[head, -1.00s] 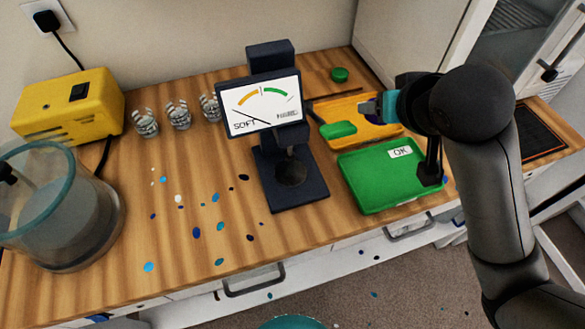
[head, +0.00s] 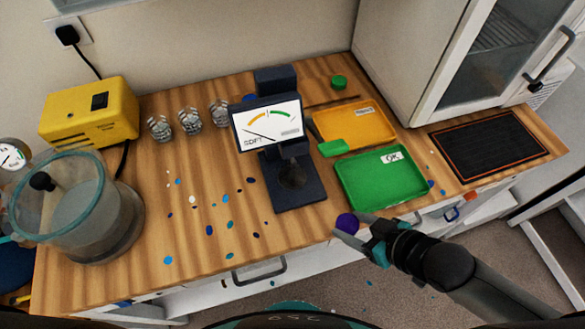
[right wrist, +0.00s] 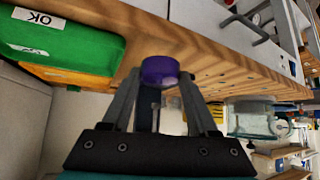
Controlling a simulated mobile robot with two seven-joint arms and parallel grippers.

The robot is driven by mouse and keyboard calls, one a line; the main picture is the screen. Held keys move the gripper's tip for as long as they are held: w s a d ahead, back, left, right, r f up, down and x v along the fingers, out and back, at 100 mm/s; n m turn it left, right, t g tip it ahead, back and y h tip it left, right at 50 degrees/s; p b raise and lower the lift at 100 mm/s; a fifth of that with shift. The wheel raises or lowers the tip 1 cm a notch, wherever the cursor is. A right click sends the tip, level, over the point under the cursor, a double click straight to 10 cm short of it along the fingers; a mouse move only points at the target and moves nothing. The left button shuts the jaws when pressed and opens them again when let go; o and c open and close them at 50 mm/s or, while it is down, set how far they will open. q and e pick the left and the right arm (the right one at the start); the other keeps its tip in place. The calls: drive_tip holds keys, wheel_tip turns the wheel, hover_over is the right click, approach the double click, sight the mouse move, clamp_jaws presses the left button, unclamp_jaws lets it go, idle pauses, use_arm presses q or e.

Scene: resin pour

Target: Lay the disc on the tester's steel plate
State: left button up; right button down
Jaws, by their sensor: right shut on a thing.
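My right gripper (head: 364,234) is shut on a purple disc (head: 347,222), held off the counter's front edge, right of and in front of the tester. In the right wrist view the purple disc (right wrist: 160,70) sits between the two fingertips. The tester (head: 300,196) is a dark stand with a dial (head: 268,127) whose face reads "SOFT". Its dark round plate (head: 294,175) sits low on the base, below the head, and looks bare. My left gripper is out of view.
A green OK tray (head: 365,203) stands right of the tester, with an orange tray (head: 380,137) behind it. A black mat (head: 488,147) lies further right. Clear cups (head: 190,121), a yellow box (head: 90,113) and a glass chamber (head: 75,215) stand left. Coloured spots dot the wood between.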

drive_tip(key=w+a, duration=0.6)
drive_tip(key=w, duration=0.1)
drive_tip(key=w+a, duration=0.3)
drive_tip(key=w, duration=0.1)
drive_tip(key=shift+a, duration=0.2)
drive_tip(key=w+a, duration=0.2)
drive_tip(key=shift+w+a+f, duration=0.1)
drive_tip(key=shift+w+a, duration=0.15)
drive_tip(key=shift+w, duration=0.1)
drive_tip(key=shift+s+d+f, duration=0.15)
drive_tip(key=shift+s+f, duration=0.05)
drive_tip(key=shift+f, duration=0.35)
drive_tip(key=shift+w+f, duration=0.1)
drive_tip(key=shift+f, duration=0.05)
drive_tip(key=shift+f+b, duration=0.1)
drive_tip(key=shift+b, duration=0.2)
drive_tip(key=shift+c, duration=0.8)
unclamp_jaws()
